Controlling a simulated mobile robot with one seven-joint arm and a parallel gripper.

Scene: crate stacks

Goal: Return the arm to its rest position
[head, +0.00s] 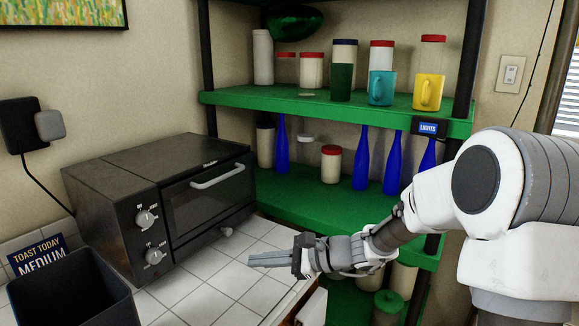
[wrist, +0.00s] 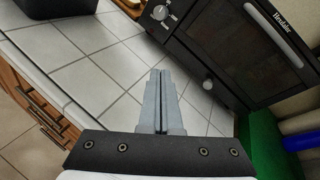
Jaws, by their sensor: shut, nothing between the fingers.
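My gripper (head: 268,260) reaches in from the right in the head view, over the white tiled counter (head: 240,285), in front of the dark toaster oven (head: 165,190). In the wrist view my gripper (wrist: 160,75) points out over the same counter, with its two grey fingers together and nothing between them. My white and grey arm stretches out from the right side of the head view, in front of the green shelf.
A green shelf unit (head: 300,102) with jars, mugs and blue bottles stands behind my arm. A black bin (head: 75,290) is on the counter at lower left. In the wrist view, wooden drawers (wrist: 35,110) lie below the counter's edge. Tiles around the fingers are bare.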

